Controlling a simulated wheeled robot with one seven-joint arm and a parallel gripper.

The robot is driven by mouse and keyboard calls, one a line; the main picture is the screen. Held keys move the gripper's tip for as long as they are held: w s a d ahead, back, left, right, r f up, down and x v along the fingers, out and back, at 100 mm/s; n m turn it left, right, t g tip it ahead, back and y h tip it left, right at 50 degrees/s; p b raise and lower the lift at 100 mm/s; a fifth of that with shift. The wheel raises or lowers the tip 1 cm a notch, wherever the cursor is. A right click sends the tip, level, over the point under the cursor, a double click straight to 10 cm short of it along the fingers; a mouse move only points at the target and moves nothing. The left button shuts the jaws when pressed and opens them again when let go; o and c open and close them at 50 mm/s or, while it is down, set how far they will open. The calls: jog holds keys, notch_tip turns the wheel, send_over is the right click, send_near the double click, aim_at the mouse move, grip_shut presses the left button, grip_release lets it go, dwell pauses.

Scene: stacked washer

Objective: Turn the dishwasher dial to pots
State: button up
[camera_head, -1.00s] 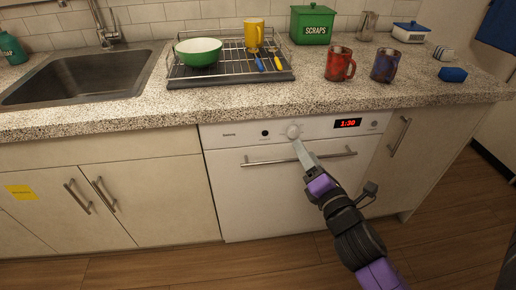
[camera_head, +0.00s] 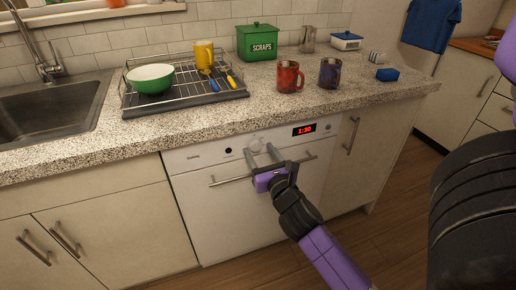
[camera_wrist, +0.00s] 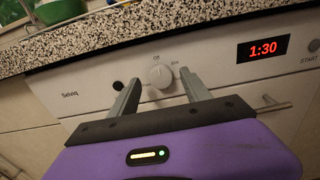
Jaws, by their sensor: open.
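The white dishwasher (camera_head: 240,205) is under the counter, with its control panel along the top. Its round white dial (camera_wrist: 161,76) is in the middle of the wrist view, with "Off" marked above it and "Eco" to its upper right; I cannot read a "pots" mark. The dial also shows small in the head view (camera_head: 256,143). My gripper (camera_head: 261,153) is open and empty in front of the panel. In the wrist view its two fingers are on either side of the dial, apparently short of it, with no clear contact.
A red 1:30 display (camera_wrist: 263,48) is right of the dial, and a black button (camera_wrist: 118,86) is left of it. The door handle bar (camera_head: 228,181) runs below the panel. The speckled counter (camera_head: 200,120) overhangs above, holding a dish rack and mugs.

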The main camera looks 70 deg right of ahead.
jog(key=shift+x, duration=0.9)
jog(key=shift+c, duration=0.3)
grip_shut()
